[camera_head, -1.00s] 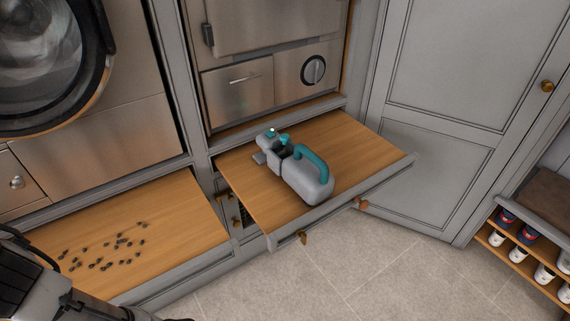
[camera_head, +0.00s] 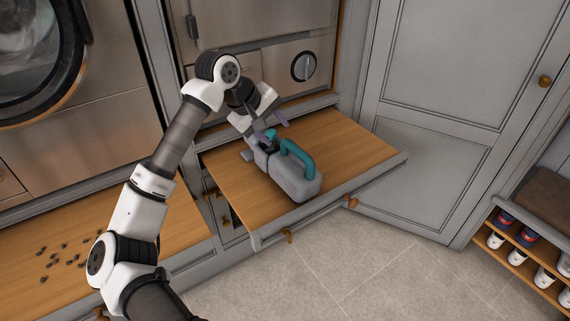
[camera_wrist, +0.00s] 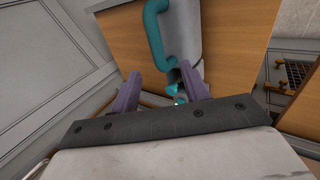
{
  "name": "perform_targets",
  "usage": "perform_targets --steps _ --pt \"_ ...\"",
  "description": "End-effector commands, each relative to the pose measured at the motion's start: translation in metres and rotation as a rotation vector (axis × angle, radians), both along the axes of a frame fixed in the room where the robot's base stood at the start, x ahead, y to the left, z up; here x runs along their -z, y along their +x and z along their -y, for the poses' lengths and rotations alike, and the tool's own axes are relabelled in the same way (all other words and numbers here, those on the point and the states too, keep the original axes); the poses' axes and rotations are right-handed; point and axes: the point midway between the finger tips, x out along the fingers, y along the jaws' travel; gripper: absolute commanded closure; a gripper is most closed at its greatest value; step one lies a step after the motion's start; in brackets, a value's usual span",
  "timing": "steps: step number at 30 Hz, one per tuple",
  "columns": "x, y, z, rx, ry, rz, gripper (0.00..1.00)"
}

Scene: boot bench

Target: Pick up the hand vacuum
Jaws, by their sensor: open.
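The hand vacuum (camera_head: 292,176) has a grey body and a teal handle (camera_head: 299,155). It lies on the wooden pull-out shelf (camera_head: 345,150), its narrow end toward the back left. My gripper (camera_head: 273,127) is over that narrow end and hides part of it. In the wrist view the purple fingers of my gripper (camera_wrist: 162,92) are spread apart, and a teal part of the vacuum shows between them. The vacuum's grey body (camera_wrist: 183,35) and teal handle (camera_wrist: 156,30) are beyond the fingertips. I cannot tell whether the fingers touch the vacuum.
A steel appliance with a dial (camera_head: 305,66) stands right behind the shelf. A grey cabinet door (camera_head: 440,130) is at the right. Small dark bits (camera_head: 62,258) lie on the left wooden ledge (camera_head: 180,215). A shoe rack (camera_head: 520,250) stands at far right. The tiled floor in front is clear.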

Motion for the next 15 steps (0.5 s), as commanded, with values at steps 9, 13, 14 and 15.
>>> perform_targets --steps 9,13,14,15 --pt "0.046 0.020 0.029 0.002 -0.009 -0.002 0.54" --pt "0.055 0.023 0.032 0.002 -0.008 0.001 0.54" --pt "0.056 0.024 0.033 0.002 -0.008 0.001 0.54" --pt "0.058 0.025 0.034 0.002 -0.009 0.000 0.54"
